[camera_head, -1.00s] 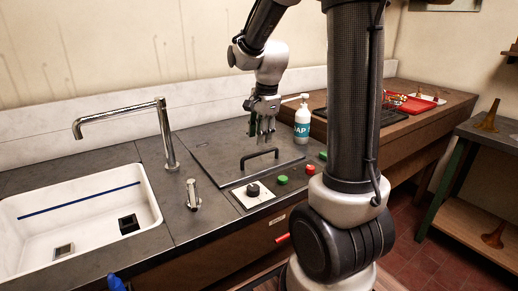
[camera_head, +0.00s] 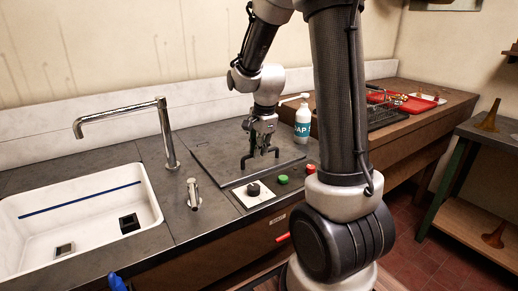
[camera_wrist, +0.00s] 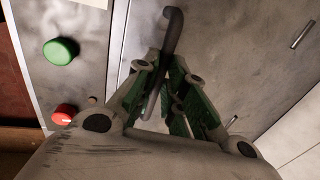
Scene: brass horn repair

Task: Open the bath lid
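The bath lid (camera_head: 212,150) is a flat grey metal plate set in the counter, and it lies closed. Its black bar handle (camera_head: 245,163) stands near the front edge and is partly hidden by my gripper (camera_head: 261,150). In the wrist view the handle (camera_wrist: 172,32) runs between the green-padded fingers of my gripper (camera_wrist: 166,68). The fingers are on both sides of the bar, apart, with a narrow gap. I cannot tell whether either finger touches it.
In front of the lid are a black knob (camera_head: 254,189), a green button (camera_head: 283,180) and a red button (camera_head: 310,169). A soap bottle (camera_head: 302,123) stands behind right. A tap (camera_head: 165,132) and white sink (camera_head: 80,225) are to the left.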

